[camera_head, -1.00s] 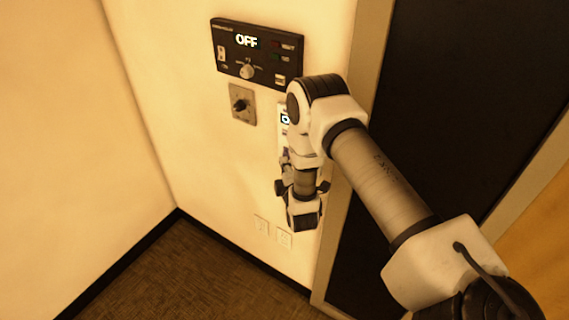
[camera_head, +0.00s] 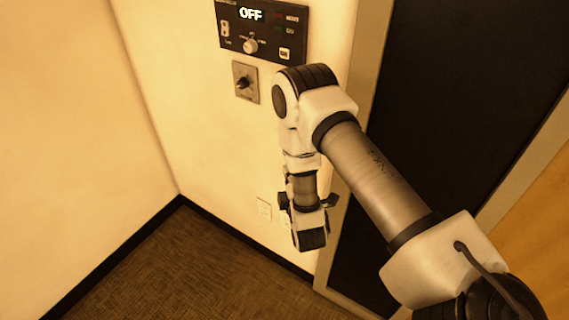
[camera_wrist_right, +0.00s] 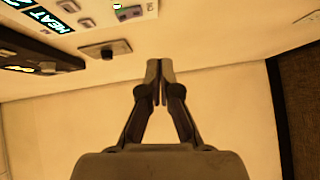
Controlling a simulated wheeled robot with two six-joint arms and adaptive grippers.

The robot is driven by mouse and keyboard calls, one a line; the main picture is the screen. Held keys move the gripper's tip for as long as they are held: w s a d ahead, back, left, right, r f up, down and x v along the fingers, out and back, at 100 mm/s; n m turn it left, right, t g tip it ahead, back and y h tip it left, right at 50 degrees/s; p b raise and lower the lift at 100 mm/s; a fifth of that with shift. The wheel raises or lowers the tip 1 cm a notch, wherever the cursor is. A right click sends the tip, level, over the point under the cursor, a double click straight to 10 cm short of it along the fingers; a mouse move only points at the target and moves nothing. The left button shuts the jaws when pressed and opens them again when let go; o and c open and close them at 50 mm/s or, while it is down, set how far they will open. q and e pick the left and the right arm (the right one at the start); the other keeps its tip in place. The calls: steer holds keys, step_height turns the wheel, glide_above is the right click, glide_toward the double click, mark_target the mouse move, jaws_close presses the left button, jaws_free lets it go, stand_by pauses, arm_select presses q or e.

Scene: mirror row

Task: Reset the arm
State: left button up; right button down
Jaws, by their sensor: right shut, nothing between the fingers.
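My right arm comes in from the lower right of the head view and folds down in front of the wall. My right gripper (camera_wrist_right: 159,72) shows in the right wrist view with its two fingers together and nothing between them. In the head view the right wrist hangs beside the wall, left of the dark door, and the fingertips are hard to make out. My left gripper is not in view.
A black control panel (camera_head: 268,42) reading OFF is on the wall, with a square plate and dark knob (camera_head: 245,83) below it. A wall outlet (camera_head: 264,209) sits low. A dark door (camera_head: 455,110) in a pale frame is at the right. The floor (camera_head: 165,270) is clear.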

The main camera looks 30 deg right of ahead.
steer(key=shift+v, duration=1)
